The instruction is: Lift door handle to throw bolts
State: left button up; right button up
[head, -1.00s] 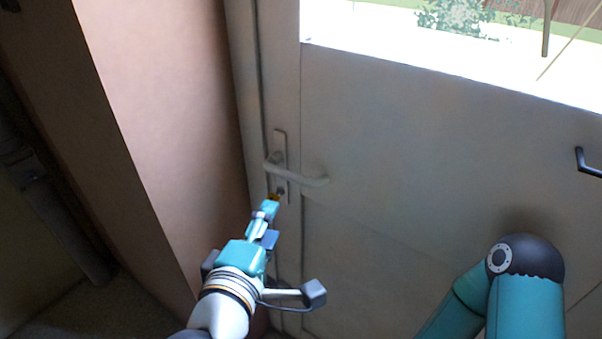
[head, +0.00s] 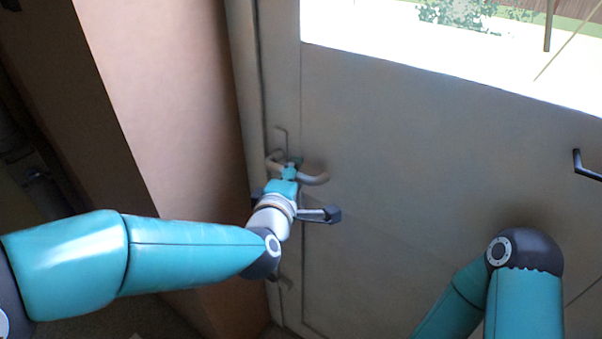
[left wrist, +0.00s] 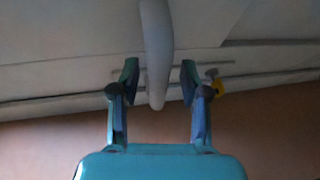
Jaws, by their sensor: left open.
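The grey lever door handle (head: 316,179) sits on an upright plate (head: 280,140) near the left edge of the grey door (head: 420,190). It lies roughly level. My left gripper (head: 291,168) is open at the handle and hides the lever's middle in the head view. In the left wrist view, the handle (left wrist: 156,50) runs between the two spread fingers of the gripper (left wrist: 158,78), with a gap on both sides. My right arm shows at the lower right of the head view, but its gripper is not visible.
A pinkish-brown wall reveal (head: 175,110) stands close on the left of the door. A bright window (head: 400,40) fills the door's upper part. A black handle (head: 585,168) projects at the right edge. A small yellow item (left wrist: 219,87) shows beside the right finger.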

pick_arm(q)
jog(key=shift+w, duration=0.15)
grip_shut()
